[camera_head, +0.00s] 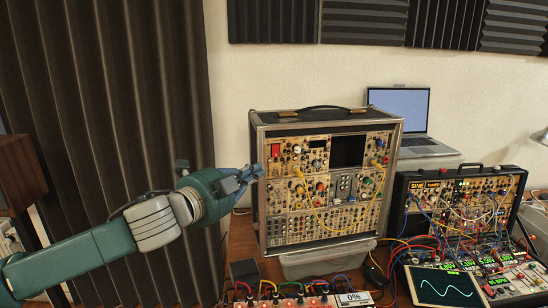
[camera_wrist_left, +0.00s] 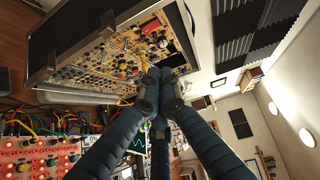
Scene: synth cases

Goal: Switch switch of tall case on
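The tall case (camera_head: 325,124) stands upright in the middle of the head view, its beige panel full of knobs, jacks and yellow cables. A red switch (camera_head: 275,151) sits at the panel's upper left; whether it is on or off is too small to tell. In the left wrist view the case (camera_wrist_left: 85,30) appears tilted, with the red switch (camera_wrist_left: 150,25) near its top edge. My left gripper (camera_head: 257,171) is beside the case's left front edge, below and left of the switch. In the wrist view its fingers (camera_wrist_left: 156,78) meet at the tips, with nothing visible between them. My right gripper is not in view.
A laptop (camera_head: 400,108) stands behind the tall case. A lower synth case (camera_head: 462,200) with many cables is at the right, with a waveform screen (camera_head: 443,287) before it. A lit module strip (camera_head: 300,300) lies in front. A dark curtain (camera_head: 110,100) hangs at the left.

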